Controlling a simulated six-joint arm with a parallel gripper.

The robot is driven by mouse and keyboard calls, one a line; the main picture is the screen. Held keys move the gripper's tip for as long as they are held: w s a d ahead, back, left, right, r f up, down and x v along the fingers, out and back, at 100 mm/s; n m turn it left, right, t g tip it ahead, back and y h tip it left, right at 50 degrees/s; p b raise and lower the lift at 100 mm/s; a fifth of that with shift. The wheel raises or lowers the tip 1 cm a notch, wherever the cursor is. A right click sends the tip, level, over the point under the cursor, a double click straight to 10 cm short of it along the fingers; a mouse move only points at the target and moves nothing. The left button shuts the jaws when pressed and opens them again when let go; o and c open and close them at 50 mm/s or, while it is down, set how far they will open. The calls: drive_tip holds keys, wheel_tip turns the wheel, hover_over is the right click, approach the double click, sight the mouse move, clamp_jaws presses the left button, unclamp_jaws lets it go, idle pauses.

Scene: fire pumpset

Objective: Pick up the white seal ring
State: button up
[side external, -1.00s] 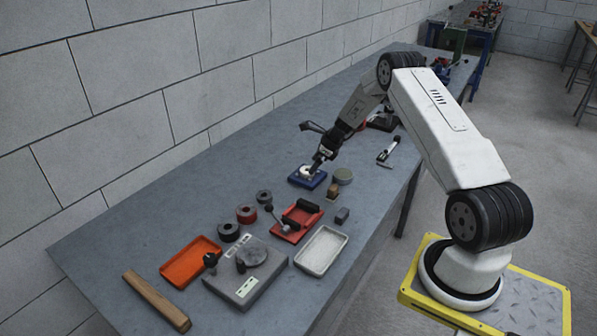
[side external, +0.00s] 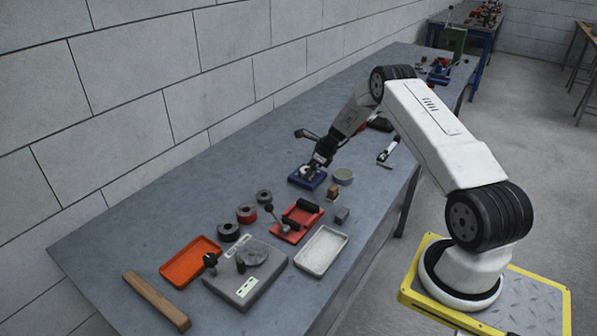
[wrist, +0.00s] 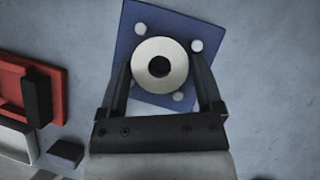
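The white seal ring (wrist: 141,66), a flat pale ring around a dark centre, is on the blue square block (wrist: 137,15) in the wrist view. The block has pale round spots near its corners. In the side view the blue block (side external: 297,181) stands on the bench beneath my gripper (side external: 318,163), which largely hides the ring. In the wrist view my gripper (wrist: 160,66) is open, with one dark finger on each side of the ring. The fingers are very close to its edge; I cannot tell whether they touch it.
A round greenish tin (side external: 343,177) stands just right of the block. A small brown block (side external: 333,191) and a grey block (side external: 342,215) are nearer. Bench left of the blue block is clear.

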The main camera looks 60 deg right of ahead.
drive_tip(key=c, duration=0.9)
drive_tip(key=shift+r, duration=0.2)
drive_tip(key=shift+r, duration=0.85)
drive_tip(key=shift+s+a+r, duration=1.1)
drive_tip(key=shift+s+r, duration=0.75)
drive_tip(key=shift+s, duration=0.2)
drive_tip(key=shift+s+a+r, duration=1.15)
drive_tip(key=shift+s+r, duration=0.65)
drive_tip(key=shift+s, duration=0.25)
drive_tip(key=shift+s+a+r, duration=1.1)
drive_tip(key=shift+s+r, duration=0.75)
drive_tip(key=shift+s, duration=0.2)
